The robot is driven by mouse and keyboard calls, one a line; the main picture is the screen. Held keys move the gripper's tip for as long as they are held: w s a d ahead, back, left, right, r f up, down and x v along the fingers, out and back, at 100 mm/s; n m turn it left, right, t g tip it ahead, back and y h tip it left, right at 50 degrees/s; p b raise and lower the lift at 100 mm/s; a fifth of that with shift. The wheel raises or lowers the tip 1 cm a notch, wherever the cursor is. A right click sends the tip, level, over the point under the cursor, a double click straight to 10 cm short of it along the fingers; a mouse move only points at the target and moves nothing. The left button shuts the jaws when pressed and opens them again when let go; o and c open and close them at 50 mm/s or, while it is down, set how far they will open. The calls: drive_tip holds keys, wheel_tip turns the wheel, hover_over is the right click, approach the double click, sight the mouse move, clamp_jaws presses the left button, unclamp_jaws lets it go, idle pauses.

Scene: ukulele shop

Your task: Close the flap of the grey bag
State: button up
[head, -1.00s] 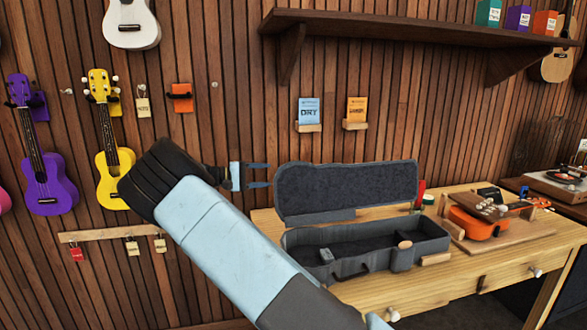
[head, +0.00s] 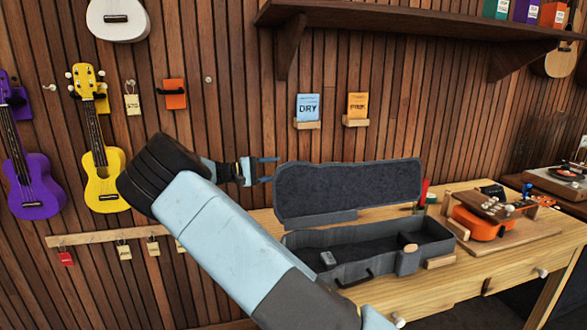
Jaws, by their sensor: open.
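The grey bag (head: 378,272) is a case lying open on the wooden workbench. Its flap (head: 350,188) stands upright at the back, with the dark lining facing me. Inside the bag are a small grey item (head: 328,259) near the left and a small tan piece (head: 410,248) near the right. My gripper (head: 269,170) is open and empty, with its blue fingers pointing right at the upper left corner of the flap. I cannot tell whether the fingers touch it or how they line up in depth. My arm hides the bench's left part.
A wooden block (head: 440,262) lies by the bag's front right corner. An orange ukulele (head: 480,222) rests on a board (head: 520,233) to the right. A red tool (head: 424,192) stands behind the bag. A dark shelf (head: 420,24) hangs above on the slatted wall.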

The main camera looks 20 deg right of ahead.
sight(293, 167)
drive_tip(key=d, duration=0.7)
drive_tip(key=shift+d, duration=0.2)
drive_tip(key=shift+c, duration=0.3)
clamp_jaws()
